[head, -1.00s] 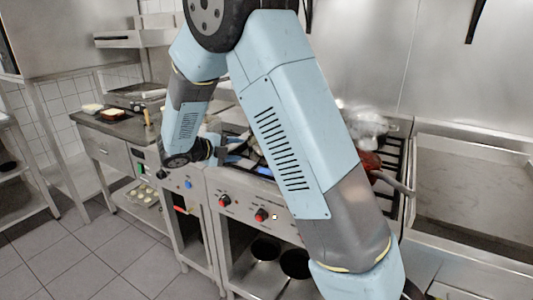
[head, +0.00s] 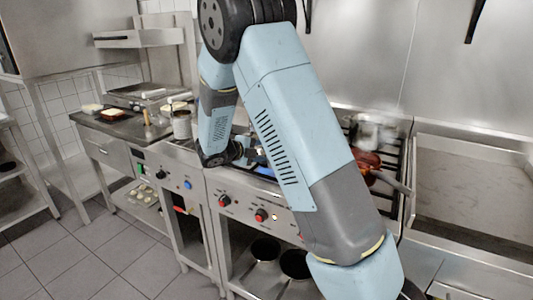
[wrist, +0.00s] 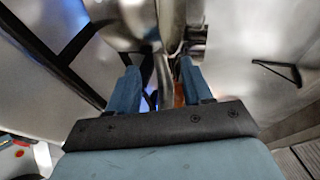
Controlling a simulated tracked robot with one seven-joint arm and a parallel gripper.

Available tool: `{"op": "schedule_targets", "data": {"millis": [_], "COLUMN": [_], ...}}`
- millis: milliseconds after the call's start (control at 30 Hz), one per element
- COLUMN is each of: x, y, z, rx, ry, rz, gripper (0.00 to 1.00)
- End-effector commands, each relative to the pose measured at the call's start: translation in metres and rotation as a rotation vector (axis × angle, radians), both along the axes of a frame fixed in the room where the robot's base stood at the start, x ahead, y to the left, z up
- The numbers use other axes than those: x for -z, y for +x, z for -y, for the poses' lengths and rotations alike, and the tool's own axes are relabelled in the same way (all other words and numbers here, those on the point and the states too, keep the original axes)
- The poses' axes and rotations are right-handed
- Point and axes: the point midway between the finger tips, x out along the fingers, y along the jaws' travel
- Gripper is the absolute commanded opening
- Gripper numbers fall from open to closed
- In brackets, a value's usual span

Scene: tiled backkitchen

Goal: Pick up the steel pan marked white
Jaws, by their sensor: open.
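My gripper (wrist: 158,68) is open, its two blue fingers spread in the wrist view. A shiny steel handle (wrist: 161,72) lies between the fingers, apparently not gripped. It seems to run up to a bright steel pan (wrist: 122,22) at the top of that view. I cannot make out a white mark on it. In the head view my gripper (head: 258,155) is low over the stove, partly behind my arm. My arm hides the middle of the stove top and the pan there.
A copper-brown pan (head: 368,160) with a handle sits on the right of the stove, a blurred shiny vessel (head: 375,130) behind it. A steel pot (head: 181,124) stands left of my gripper. A wide steel basin (head: 470,190) lies right. Floor at left is clear.

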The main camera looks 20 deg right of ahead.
Motion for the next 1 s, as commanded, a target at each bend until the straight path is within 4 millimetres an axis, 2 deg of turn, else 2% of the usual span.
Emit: {"op": "schedule_targets", "data": {"millis": [133, 367, 867, 1000], "x": [0.0052, 0.0053, 0.0057, 0.0061], "y": [0.0067, 0.0072, 0.0069, 0.0068], "z": [0.0133, 0.0138, 0.0132, 0.0130], "rx": [0.001, 0.000, 0.000, -0.001], "ry": [0.000, 0.000, 0.001, 0.001], "rz": [0.000, 0.000, 0.000, -0.001], "gripper": [0.50, 0.49, 0.01, 0.00]}}
